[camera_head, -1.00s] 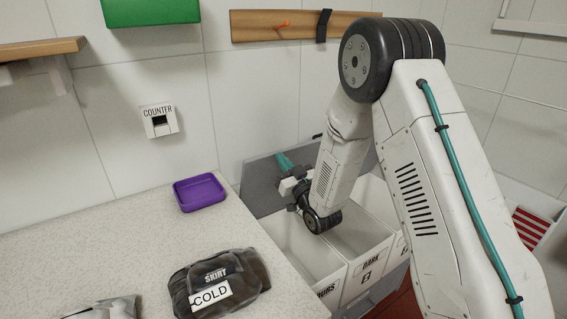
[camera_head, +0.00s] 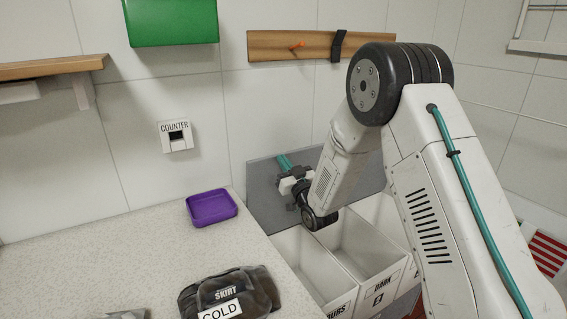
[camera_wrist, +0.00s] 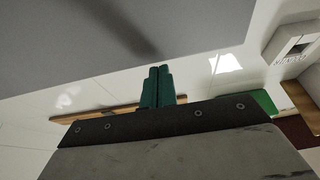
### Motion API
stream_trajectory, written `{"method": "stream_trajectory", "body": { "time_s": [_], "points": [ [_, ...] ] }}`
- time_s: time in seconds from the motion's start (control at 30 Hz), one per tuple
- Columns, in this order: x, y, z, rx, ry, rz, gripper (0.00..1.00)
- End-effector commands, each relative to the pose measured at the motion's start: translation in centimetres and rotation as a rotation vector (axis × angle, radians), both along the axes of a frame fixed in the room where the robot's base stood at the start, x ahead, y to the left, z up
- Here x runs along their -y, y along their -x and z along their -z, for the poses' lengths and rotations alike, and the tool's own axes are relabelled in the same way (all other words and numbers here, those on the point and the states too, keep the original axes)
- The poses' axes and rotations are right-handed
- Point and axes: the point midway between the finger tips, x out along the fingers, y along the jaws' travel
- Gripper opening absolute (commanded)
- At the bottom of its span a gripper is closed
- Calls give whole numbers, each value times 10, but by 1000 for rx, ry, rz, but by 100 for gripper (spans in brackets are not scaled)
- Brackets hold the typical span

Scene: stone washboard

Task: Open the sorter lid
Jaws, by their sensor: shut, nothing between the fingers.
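The sorter lid is a grey panel (camera_head: 262,196) standing raised behind the open bins. It also fills the upper left of the wrist view (camera_wrist: 90,45). The sorter (camera_head: 340,263) below it has several white bins, with labels on the fronts, one reading DARK. My gripper (camera_head: 283,161) is in front of the lid near its upper left edge. Its teal fingers are shut and empty, side by side in the wrist view (camera_wrist: 157,87). I cannot tell whether they touch the lid. My arm hides the right part of the lid.
A speckled counter (camera_head: 130,255) lies to the left, with a purple tray (camera_head: 211,207) and a dark SKIRT bundle (camera_head: 230,292) tagged COLD. On the wall are a COUNTER box (camera_head: 176,137), a wooden rail (camera_head: 290,46) and a green box (camera_head: 170,22).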

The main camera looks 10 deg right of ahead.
Motion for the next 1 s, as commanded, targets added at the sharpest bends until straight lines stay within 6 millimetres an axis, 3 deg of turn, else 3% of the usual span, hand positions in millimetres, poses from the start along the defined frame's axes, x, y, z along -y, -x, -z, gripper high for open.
{"method": "stream_trajectory", "body": {
  "time_s": [0.17, 0.5, 0.77, 0.87, 1.0],
  "points": [
    [12, 21, 5, -1, -1, 3, 0],
    [29, 91, 17, -2, -1, -7, 0],
    [37, 113, 23, -12, 5, -6, 0],
    [38, 109, 39, -89, 32, 1, 0],
    [43, 104, 95, -349, 117, 33, 0]
  ]
}}
